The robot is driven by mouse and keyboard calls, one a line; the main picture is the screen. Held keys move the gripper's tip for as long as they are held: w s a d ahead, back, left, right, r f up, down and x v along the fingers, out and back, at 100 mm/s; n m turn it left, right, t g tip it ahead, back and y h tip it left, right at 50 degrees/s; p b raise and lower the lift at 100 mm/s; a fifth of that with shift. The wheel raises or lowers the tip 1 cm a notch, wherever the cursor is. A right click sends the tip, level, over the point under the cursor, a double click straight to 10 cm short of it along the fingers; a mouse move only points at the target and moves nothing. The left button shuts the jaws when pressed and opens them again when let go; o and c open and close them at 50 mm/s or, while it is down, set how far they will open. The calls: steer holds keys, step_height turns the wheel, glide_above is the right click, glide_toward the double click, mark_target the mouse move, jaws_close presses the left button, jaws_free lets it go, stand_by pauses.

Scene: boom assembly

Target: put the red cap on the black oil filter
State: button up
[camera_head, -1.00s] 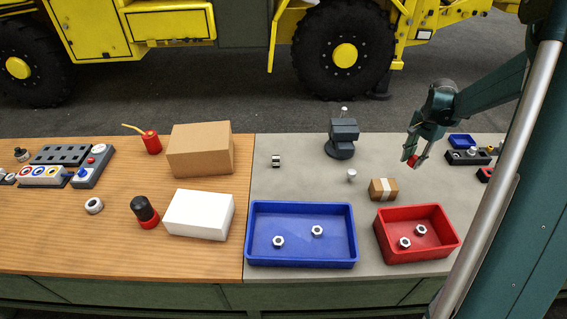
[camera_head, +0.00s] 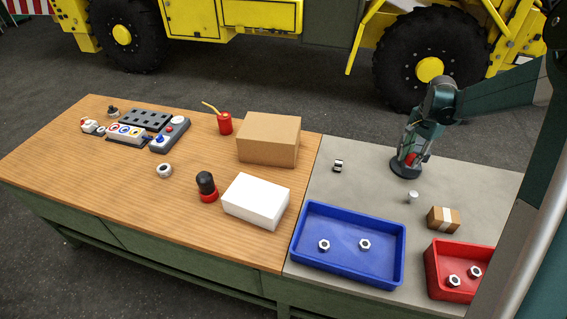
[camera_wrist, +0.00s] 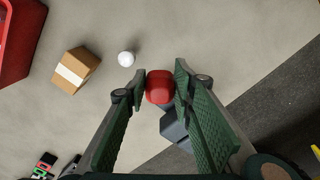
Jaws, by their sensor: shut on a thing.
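My gripper (camera_head: 410,160) is above the grey part of the bench, far to the right of the filter. It is shut on the red cap, and in the wrist view the red cap (camera_wrist: 159,87) sits between the two green fingertips (camera_wrist: 158,88).
A dark vise (camera_wrist: 175,125) lies below my gripper, and its base (camera_head: 405,170) shows in the head view. The white box (camera_head: 256,201), cardboard box (camera_head: 268,139), blue tray (camera_head: 348,276) and red tray (camera_head: 433,274) stand around. A red oil can (camera_head: 225,123) is behind the filter.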

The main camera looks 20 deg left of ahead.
steer(key=s+a+r+n+p, duration=0.1)
steer(key=s+a+r+n, duration=0.1)
steer(key=a, duration=1.8)
steer(key=s+a+r+n+p, duration=0.2)
steer(key=a+n, duration=0.1)
steer(key=a, duration=1.8)
steer(key=s+a+r+n, duration=0.1)
steer(key=s+a, duration=0.6)
steer(key=a, duration=0.4)
steer(key=s+a+r+n+p, duration=0.1)
steer(key=s+a+n, duration=0.1)
steer(key=s+a, duration=0.6)
steer(key=s+a+r+n+p, duration=0.1)
steer(key=s+a, duration=0.6)
steer(key=a, duration=0.8)
steer(key=shift+s+a+r+n, duration=0.3)
steer(key=shift+a+r, duration=0.05)
steer(key=shift+f, duration=0.1)
glide_above(202, 177)
steer(key=shift+a+f+p, duration=0.1)
steer(key=shift+f+p, duration=0.25)
steer(key=shift+f, duration=2.7)
steer(key=shift+f, duration=1.85)
